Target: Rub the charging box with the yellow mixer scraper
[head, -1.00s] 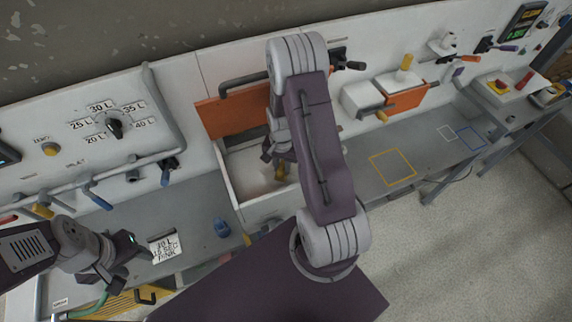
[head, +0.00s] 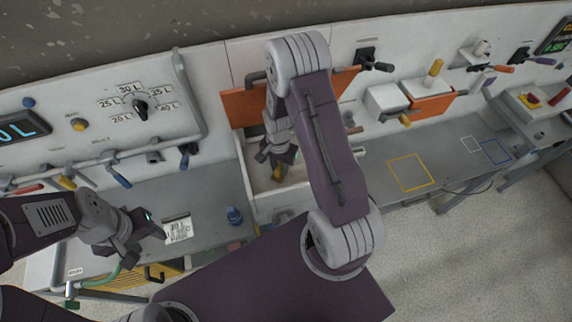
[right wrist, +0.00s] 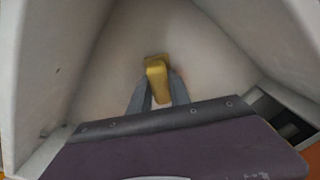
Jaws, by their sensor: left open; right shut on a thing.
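The yellow mixer scraper (right wrist: 156,80) is between the fingertips of my right gripper (right wrist: 158,95) in the right wrist view. The gripper is shut on it and points down into the pale charging box (right wrist: 225,50). The scraper's far end is close to the box's inner surface; I cannot tell if it touches. In the head view the charging box (head: 248,190) stands open at the centre, with its orange lid (head: 240,106) raised behind. My right arm hides part of the box. My left gripper (head: 155,226) is open and empty above the bench, left of the box.
A dial panel (head: 140,104) and lever handles are on the wall. A yellow square outline (head: 411,172) marks clear bench at right.

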